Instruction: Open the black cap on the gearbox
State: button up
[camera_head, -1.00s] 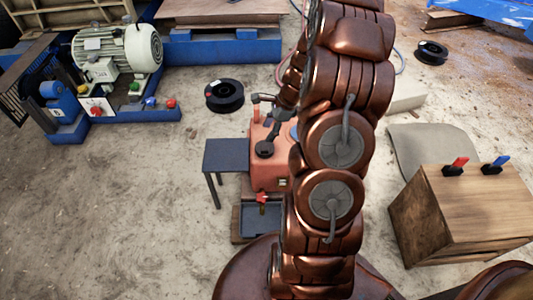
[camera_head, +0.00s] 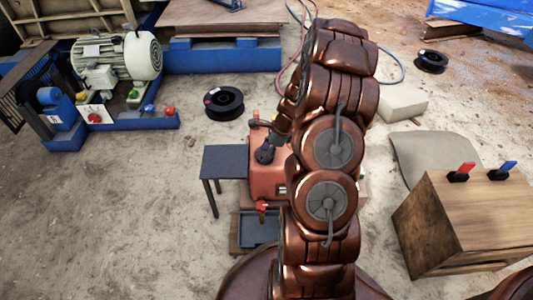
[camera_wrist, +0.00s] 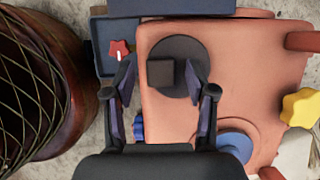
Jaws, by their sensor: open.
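The orange-red gearbox (camera_head: 266,184) stands on the ground in the head view, partly hidden behind my arm. It also fills the middle of the wrist view (camera_wrist: 168,122). Its black cap (camera_wrist: 186,47) is a round disc with a square raised knob (camera_wrist: 161,73). My gripper (camera_wrist: 161,68) is open over the cap, with one finger on each side of the knob. Gaps show between the fingers and the knob; I cannot tell how far the tips are above the disc. In the head view my gripper (camera_head: 268,149) overlaps the cap's place and largely hides it.
A dark side table (camera_head: 226,161) stands left of the gearbox, and a tray (camera_head: 258,230) with a red valve (camera_head: 262,205) sits below it. A wooden box (camera_head: 465,225) stands to the right.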

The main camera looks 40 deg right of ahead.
jog(key=shift+c, duration=0.2)
grip_shut()
dwell(0.3)
